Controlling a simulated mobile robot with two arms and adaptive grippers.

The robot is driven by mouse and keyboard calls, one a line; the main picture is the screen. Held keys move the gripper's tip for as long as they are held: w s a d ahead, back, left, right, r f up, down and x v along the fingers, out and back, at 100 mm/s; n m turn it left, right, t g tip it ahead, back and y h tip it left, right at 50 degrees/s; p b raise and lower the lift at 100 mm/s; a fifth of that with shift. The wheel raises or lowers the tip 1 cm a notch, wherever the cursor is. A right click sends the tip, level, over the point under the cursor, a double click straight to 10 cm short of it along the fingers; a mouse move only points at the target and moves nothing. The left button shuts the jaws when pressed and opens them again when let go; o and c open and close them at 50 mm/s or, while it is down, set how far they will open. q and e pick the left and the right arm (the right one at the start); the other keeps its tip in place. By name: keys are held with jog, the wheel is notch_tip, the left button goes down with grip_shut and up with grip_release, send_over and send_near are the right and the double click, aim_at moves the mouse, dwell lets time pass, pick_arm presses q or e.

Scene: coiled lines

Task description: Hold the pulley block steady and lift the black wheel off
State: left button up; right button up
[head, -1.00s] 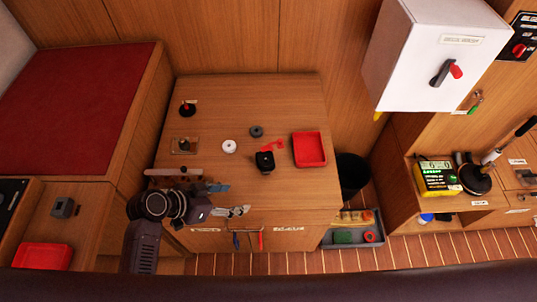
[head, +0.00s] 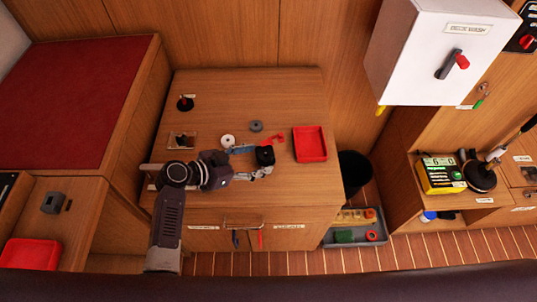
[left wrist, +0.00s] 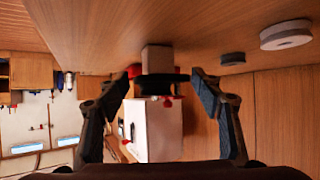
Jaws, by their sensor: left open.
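The pulley block (head: 265,154) stands on the wooden cabinet top and looks small and dark in the head view. In the left wrist view, which is upside down, its light brown base (left wrist: 157,58) meets the top and the black wheel (left wrist: 157,86) sits on its outer end. My left gripper (head: 254,161) is open just left of the block, its two fingers pointing at it. In the left wrist view the fingertips (left wrist: 160,80) stand apart on either side of the wheel, with gaps. My right gripper is not in view.
A white wheel (head: 228,141) and a grey wheel (head: 256,126) lie loose on the top (head: 240,95). Red pieces (head: 277,138) lie beside the block, and a red tray (head: 309,130) is to the right. A black post with a red tip (head: 185,103) stands at back left.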

pick_arm(q)
jog(key=shift+b+x, duration=0.7)
jog(key=shift+x, duration=0.7)
jog(key=shift+c, duration=0.3)
